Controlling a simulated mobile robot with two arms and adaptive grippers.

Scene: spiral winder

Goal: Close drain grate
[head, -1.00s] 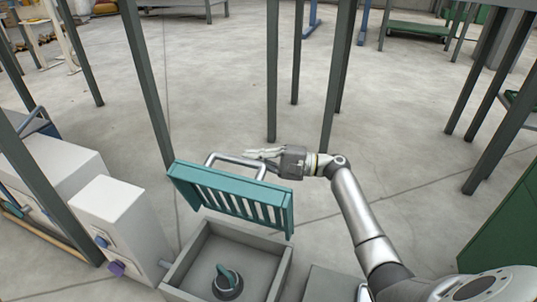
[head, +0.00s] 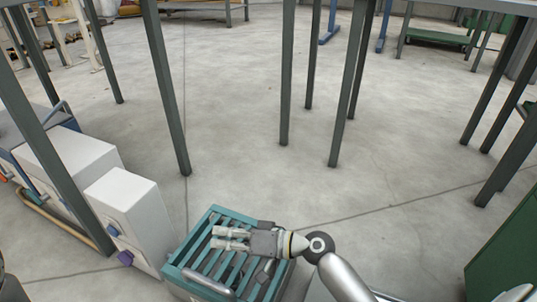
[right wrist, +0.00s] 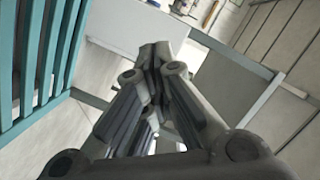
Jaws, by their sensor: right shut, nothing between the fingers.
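The teal drain grate (head: 188,246) lies low over the grey drain box at the bottom of the head view, its slats facing up. Whether it sits fully flush I cannot tell. A grey rounded bar (head: 208,284), apparently its handle, lies across its near part. My right gripper (head: 217,238) is above the grate, fingers together and empty, pointing left; whether it touches the slats is unclear. In the right wrist view its fingers (right wrist: 155,52) are closed and grate slats (right wrist: 32,60) stand at the left. My left gripper is not in view.
A green cabinet (head: 505,245) is at the right. The floor (head: 390,170) between is open.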

